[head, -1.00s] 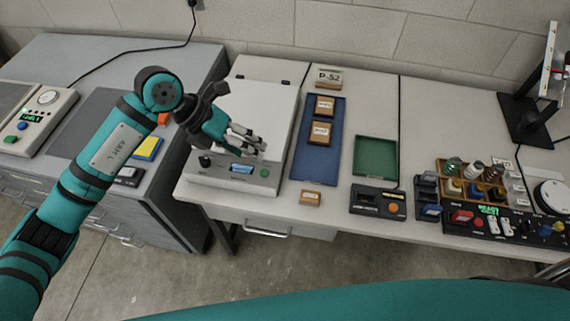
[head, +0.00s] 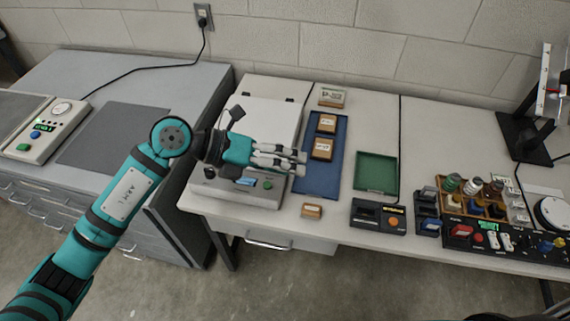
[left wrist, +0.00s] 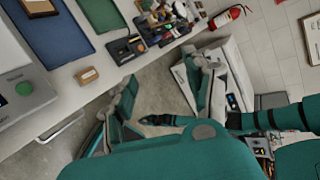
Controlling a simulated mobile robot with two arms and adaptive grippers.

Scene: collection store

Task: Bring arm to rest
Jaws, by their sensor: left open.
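My left gripper (head: 296,161) reaches in from the left, above the white boxy device (head: 262,117) and the left edge of the blue mat. Its fingers point right. It is open and holds nothing. In the left wrist view its two fingers (left wrist: 160,95) stand wide apart with floor between them. My left arm (head: 125,190) is raised and bent at the elbow. My right gripper does not show in the head view. A dark hand-like shape and a teal arm show in the left wrist view, but I cannot tell the state of its jaws.
A blue mat (head: 328,182) holds two small brown boxes. A green tray (head: 376,171), a black device (head: 378,217) and a rack of bottles (head: 470,195) stand to the right. A small box (head: 312,211) lies near the front edge. The grey cabinet (head: 120,80) is at left.

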